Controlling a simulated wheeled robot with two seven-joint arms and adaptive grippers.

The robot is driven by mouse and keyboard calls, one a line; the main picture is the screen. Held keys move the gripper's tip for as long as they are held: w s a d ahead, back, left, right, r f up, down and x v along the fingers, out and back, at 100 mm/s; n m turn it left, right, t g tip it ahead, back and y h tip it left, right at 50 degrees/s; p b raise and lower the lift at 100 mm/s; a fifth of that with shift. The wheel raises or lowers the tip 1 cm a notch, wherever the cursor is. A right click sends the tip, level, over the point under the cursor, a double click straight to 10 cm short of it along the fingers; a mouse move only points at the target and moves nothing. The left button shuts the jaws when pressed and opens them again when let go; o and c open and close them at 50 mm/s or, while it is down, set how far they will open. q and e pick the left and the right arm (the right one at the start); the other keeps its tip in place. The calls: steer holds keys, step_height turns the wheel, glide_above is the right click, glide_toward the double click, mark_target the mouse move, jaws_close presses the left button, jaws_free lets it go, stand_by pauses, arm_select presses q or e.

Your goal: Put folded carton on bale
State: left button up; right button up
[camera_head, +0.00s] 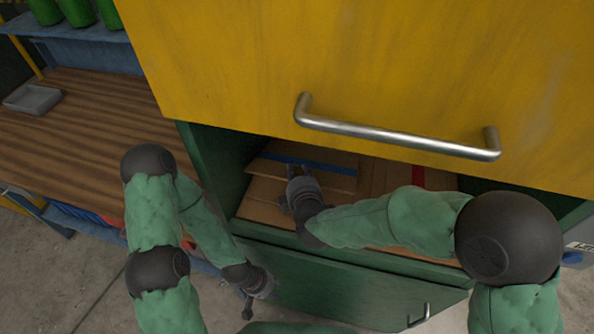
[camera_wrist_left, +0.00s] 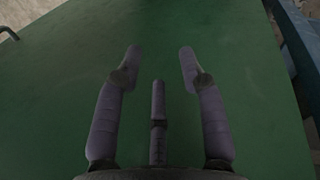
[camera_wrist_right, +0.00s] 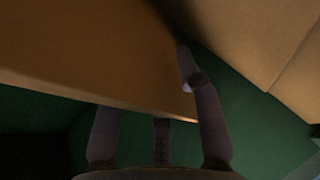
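Flat brown cardboard lies inside a green-walled chamber in the head view; a blue band and a red band cross it, and it looks like the bale (camera_head: 393,178). A brown cardboard panel, apparently the folded carton (camera_head: 333,184), lies by my right gripper (camera_head: 297,172). In the right wrist view the carton (camera_wrist_right: 85,50) fills the upper left and hides my right gripper's left fingertip. The right finger stands at the carton's right edge, spread wide. My left gripper (camera_head: 257,290) is low outside the chamber. In the left wrist view its fingers (camera_wrist_left: 160,62) are apart and empty.
A yellow panel (camera_head: 250,60) with a metal handle (camera_head: 400,135) overhangs the chamber. A green front panel (camera_head: 340,290) is below the opening. A wooden bench (camera_head: 80,120) with a grey tray (camera_head: 33,98) is at left. Green containers (camera_head: 75,12) stand on a shelf above.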

steer(key=p+v, duration=0.3)
steer(key=v, duration=0.8)
steer(key=shift+p, duration=0.4)
stand_by(0.7)
